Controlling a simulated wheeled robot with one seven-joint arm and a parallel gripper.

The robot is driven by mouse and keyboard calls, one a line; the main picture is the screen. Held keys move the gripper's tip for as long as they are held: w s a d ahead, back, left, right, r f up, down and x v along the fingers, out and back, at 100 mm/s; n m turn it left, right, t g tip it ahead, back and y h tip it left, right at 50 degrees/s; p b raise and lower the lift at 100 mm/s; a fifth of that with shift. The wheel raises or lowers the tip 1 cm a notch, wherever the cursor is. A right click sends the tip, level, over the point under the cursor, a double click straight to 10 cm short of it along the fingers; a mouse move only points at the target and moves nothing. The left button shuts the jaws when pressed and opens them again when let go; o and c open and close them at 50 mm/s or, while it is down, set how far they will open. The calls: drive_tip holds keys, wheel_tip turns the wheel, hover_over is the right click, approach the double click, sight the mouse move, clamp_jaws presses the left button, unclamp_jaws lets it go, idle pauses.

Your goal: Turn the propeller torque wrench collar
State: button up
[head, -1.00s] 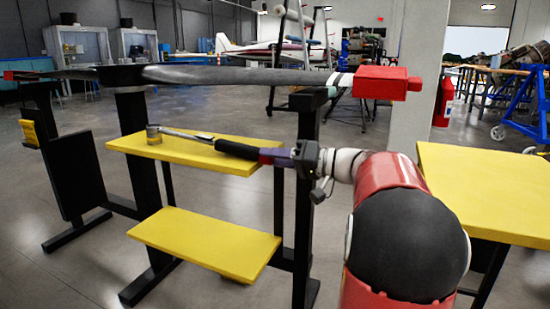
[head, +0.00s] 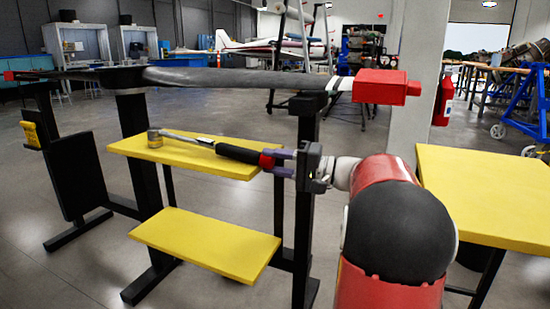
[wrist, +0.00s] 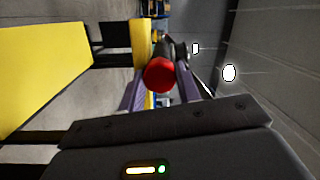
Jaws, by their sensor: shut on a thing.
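The torque wrench (head: 238,153) has a silver shaft, a black grip and a red collar (head: 266,161) at its near end. The exact finger contact is partly hidden.
The long dark propeller (head: 230,77), with a red block (head: 380,87) on its right end, lies above the shelf. A black post (head: 305,190) stands close by my gripper. A lower yellow shelf (head: 205,242) and a yellow table (head: 490,190) flank the arm.

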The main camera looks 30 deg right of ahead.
drive_tip(key=m+p, duration=0.4)
drive_tip(key=m, duration=0.2)
drive_tip(key=shift+r+m+t, duration=0.1)
drive_tip(key=shift+m+t, duration=0.2)
drive_tip(key=shift+t, duration=0.1)
drive_tip(key=m+p, duration=0.4)
drive_tip(key=m, duration=0.1)
drive_tip(key=shift+f+t, duration=0.2)
drive_tip(key=shift+t, duration=0.1)
drive_tip(key=shift+m, duration=0.3)
drive_tip(key=o, duration=1)
drive_tip(key=shift+s, duration=0.1)
drive_tip(key=v, duration=0.7)
drive_tip(key=shift+s+d+f+b, duration=0.2)
drive_tip(key=shift+d+b, duration=0.1)
drive_tip(key=shift+b, duration=0.05)
